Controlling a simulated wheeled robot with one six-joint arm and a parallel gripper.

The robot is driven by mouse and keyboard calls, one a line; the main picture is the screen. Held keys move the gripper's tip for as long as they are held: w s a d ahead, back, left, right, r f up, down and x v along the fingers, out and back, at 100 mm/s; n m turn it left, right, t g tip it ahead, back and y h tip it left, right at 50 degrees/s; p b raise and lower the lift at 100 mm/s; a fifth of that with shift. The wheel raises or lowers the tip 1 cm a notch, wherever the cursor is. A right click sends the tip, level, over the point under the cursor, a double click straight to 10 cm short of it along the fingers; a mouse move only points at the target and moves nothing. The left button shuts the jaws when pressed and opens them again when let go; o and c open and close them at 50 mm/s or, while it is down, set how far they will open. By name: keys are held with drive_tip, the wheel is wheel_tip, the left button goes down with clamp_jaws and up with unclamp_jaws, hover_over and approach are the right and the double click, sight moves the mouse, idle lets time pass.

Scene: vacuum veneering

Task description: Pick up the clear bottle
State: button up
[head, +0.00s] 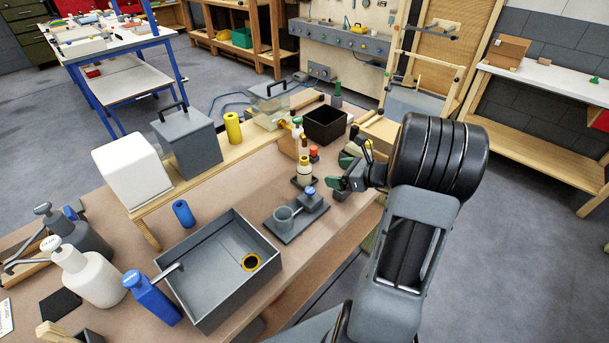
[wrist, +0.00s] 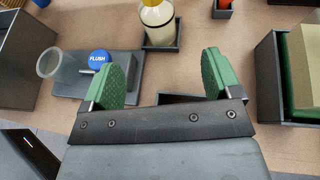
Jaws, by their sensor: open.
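A pale, clear-looking bottle (head: 305,172) with a yellow collar stands upright on a small dark square tray (head: 297,183) near the table's middle. Its lower part and yellow band also show at the top of the wrist view (wrist: 158,22), where its top is cut off. My gripper (head: 341,172) is open, with green pads apart, just right of the bottle in the head view. In the wrist view my gripper (wrist: 165,78) has nothing between its fingers, and the bottle stands beyond the fingertips, apart from them.
A grey stand (head: 299,222) with a cup and blue FLUSH cap (wrist: 98,59) is beside the bottle. An amber bottle (head: 304,147) and red-capped item (head: 314,154) stand close behind. A black bin (head: 324,124) is farther back; a grey open tray (head: 205,285) is front left.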

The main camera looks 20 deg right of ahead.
sight(311, 170)
drive_tip(key=x, duration=0.6)
drive_tip(key=shift+w+a+f, duration=0.1)
drive_tip(key=shift+w+a, duration=0.15)
drive_tip(key=shift+w, duration=0.05)
drive_tip(key=shift+p+x, duration=0.75)
drive_tip(key=shift+x, duration=1.9)
drive_tip(key=shift+c, duration=0.3)
drive_tip(key=c, duration=1)
